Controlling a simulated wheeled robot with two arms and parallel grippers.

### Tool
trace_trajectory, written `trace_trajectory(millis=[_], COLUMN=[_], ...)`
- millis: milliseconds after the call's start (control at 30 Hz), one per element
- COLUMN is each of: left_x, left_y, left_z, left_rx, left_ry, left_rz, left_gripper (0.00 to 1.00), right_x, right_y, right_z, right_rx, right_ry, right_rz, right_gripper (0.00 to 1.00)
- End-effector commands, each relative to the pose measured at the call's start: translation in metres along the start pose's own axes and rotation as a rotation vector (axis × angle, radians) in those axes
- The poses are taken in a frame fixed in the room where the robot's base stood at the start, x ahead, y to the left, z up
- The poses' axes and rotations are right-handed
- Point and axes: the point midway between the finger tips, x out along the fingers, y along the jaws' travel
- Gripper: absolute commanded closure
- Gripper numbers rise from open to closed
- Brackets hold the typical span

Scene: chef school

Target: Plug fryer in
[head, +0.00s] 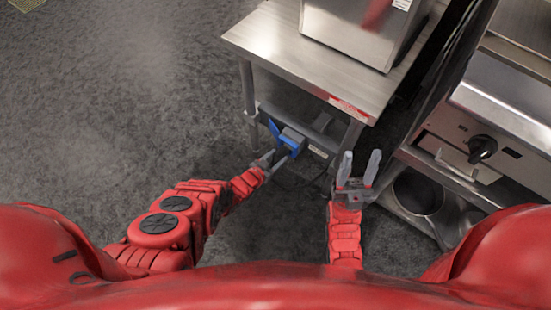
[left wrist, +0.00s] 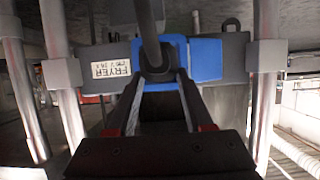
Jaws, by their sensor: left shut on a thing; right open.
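My left gripper (head: 278,162) reaches under the steel table at a blue socket (head: 289,138). In the left wrist view the gripper (left wrist: 156,82) is shut on a dark plug (left wrist: 156,65) with a thick cable rising from it. The plug is in front of the blue socket (left wrist: 205,58), beside a white label reading FRYER (left wrist: 111,68). The plug hides the socket's middle, so I cannot tell whether it is seated. My right gripper (head: 358,172) is open and empty, right of the socket, its fingers pointing toward the table.
A steel table (head: 285,60) stands above the socket, carrying a boxy steel appliance (head: 350,28). Its legs (head: 249,90) flank the socket. At the right is a cooking unit with a black knob (head: 482,149) and a dark pot (head: 418,192) below.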

Motion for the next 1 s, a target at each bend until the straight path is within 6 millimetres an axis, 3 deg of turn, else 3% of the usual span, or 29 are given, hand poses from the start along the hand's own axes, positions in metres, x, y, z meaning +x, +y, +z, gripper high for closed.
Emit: trace_trajectory(millis=[1000], left_x=[0.020], left_y=[-0.001], left_z=[-0.008], left_rx=[0.000], left_ry=[0.001], left_rz=[-0.001], left_gripper=[1.00], right_x=[-0.012], right_y=[-0.001], right_z=[0.002], right_rx=[0.000], right_ry=[0.000], right_rz=[0.000], right_gripper=[0.50])
